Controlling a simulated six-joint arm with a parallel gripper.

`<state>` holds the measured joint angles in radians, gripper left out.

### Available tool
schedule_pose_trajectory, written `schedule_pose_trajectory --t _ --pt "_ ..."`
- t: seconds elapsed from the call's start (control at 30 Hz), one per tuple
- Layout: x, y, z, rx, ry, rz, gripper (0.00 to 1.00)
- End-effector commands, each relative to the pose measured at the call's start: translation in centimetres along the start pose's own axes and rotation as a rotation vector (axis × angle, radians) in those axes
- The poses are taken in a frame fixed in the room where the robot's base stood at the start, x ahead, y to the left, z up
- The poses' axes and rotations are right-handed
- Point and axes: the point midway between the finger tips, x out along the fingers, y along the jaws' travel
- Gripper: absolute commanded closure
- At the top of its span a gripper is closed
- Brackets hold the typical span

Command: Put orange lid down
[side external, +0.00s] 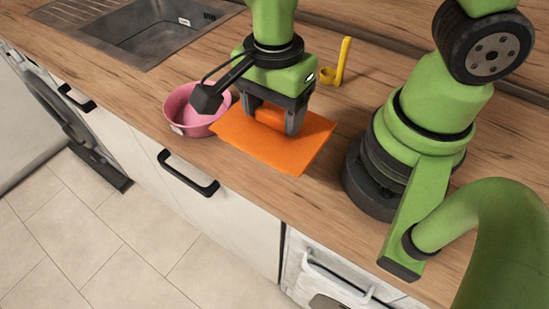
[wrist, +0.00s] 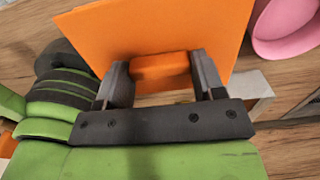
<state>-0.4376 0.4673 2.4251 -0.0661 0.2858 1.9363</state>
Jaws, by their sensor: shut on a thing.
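The orange lid (side external: 290,148) is a flat, roughly square panel with a raised orange block (side external: 270,117) as its grip. It lies level at the counter; I cannot tell whether it rests on the wood or sits just above it. My gripper (side external: 273,125) points down over the lid, its two dark fingers shut on the block. In the wrist view the block (wrist: 160,66) sits between the fingertips (wrist: 160,85), with the lid's orange panel (wrist: 150,30) behind it. The fingers and palm hide part of the block.
A pink bowl (side external: 180,112) stands close to the lid's left corner; it also shows in the wrist view (wrist: 284,30). A sink (side external: 150,38) lies at the back left. The counter's front edge is close to the lid.

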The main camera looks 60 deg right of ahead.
Motion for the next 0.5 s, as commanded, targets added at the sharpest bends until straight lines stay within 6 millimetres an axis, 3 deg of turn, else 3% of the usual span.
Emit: schedule_pose_trajectory --t 0.3,0.5 --pt "5.0 0.3 -0.1 -0.006 0.004 0.007 0.60" --pt "6.4 0.2 0.0 -0.005 0.004 0.004 0.60"
